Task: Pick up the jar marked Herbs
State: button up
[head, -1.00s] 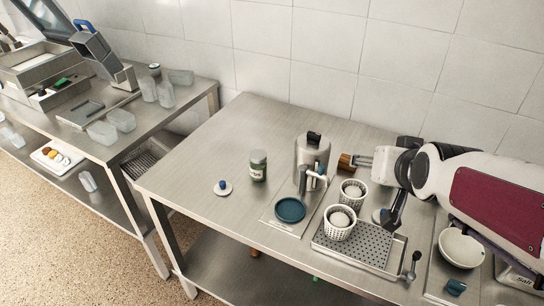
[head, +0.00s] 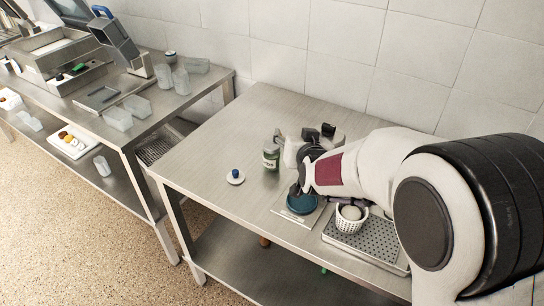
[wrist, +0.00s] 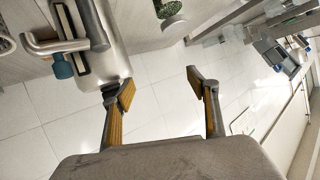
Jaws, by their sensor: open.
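The jar marked Herbs (head: 271,158) stands upright on the steel table, left of my arm in the head view. In the wrist view, the jar (wrist: 170,12) shows at the top edge, cut off, with green speckled contents. My gripper (wrist: 160,84) is open and empty, its yellow-padded fingers spread wide. The jar lies beyond the fingertips, not between them. In the head view my arm hides most of the gripper, close to the right of the jar.
A metal canister with a bent handle (wrist: 85,40) is close beside the left finger in the wrist view. A white disc with a blue knob (head: 235,177) lies left of the jar. A blue dish (head: 302,204) and white perforated basket (head: 350,219) are near my arm. The table's back left is clear.

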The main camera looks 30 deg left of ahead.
jog(key=n+y, duration=0.1)
jog(key=n, duration=0.1)
send_near(272, 148)
jog(key=x, duration=0.4)
jog(key=shift+w+d, duration=0.3)
jog(key=shift+w, duration=0.05)
jog(key=shift+a+f+n, duration=0.1)
jog(key=shift+f+n, duration=0.2)
jog(key=shift+f, duration=0.2)
jog(key=shift+x, duration=1.25)
jog(key=shift+a+f, duration=0.1)
jog(key=shift+x, duration=2.5)
jog(key=shift+s+a, duration=0.1)
jog(key=shift+a, duration=0.05)
